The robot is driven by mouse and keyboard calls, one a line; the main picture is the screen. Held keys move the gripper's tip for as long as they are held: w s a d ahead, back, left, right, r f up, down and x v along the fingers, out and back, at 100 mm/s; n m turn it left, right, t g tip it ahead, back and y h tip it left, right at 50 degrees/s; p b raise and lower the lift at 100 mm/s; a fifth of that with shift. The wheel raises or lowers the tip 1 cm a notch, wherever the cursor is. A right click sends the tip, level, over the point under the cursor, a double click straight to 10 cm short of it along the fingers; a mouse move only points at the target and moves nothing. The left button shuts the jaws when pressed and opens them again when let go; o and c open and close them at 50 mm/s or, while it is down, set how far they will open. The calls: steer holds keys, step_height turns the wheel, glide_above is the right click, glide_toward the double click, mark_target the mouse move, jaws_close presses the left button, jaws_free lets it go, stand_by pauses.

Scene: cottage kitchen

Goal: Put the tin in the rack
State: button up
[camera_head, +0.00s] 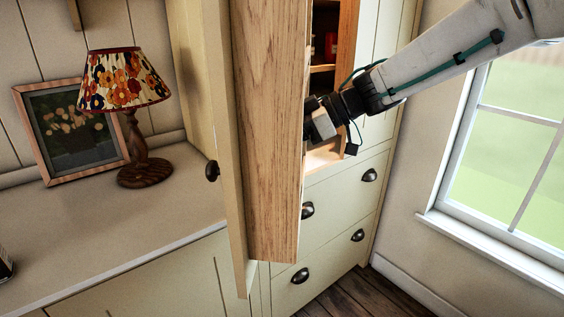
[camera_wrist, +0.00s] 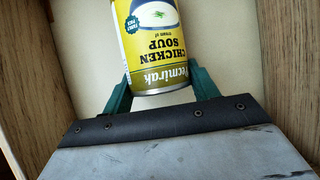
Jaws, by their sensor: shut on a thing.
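The tin (camera_wrist: 155,50) is a yellow and white chicken soup can. In the wrist view it sits between the green fingers of my gripper (camera_wrist: 160,88), which is shut on it. Its lettering is upside down in that view, and its far end is cut off by the top edge. In the head view my gripper (camera_head: 320,124) reaches behind a tall wooden side panel of what looks like the door rack (camera_head: 268,130). The panel hides the fingertips and tin there. In the wrist view, wooden walls (camera_wrist: 28,90) flank the tin, with a pale panel behind.
The open cream cupboard door (camera_head: 222,130) stands against the wooden panel. Cupboard shelves (camera_head: 323,68) with a red item lie behind, above drawers (camera_head: 335,225). A lamp (camera_head: 130,110) and framed picture (camera_head: 70,130) stand on the left counter. A window (camera_head: 510,150) is at right.

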step_height(320, 180, down, 5)
steer(key=shift+d+f, duration=0.1)
steer(key=shift+f, duration=0.35)
steer(key=shift+f, duration=0.1)
steer(key=shift+f, duration=0.1)
steer(key=o, duration=1.2)
steer(key=shift+a, duration=0.2)
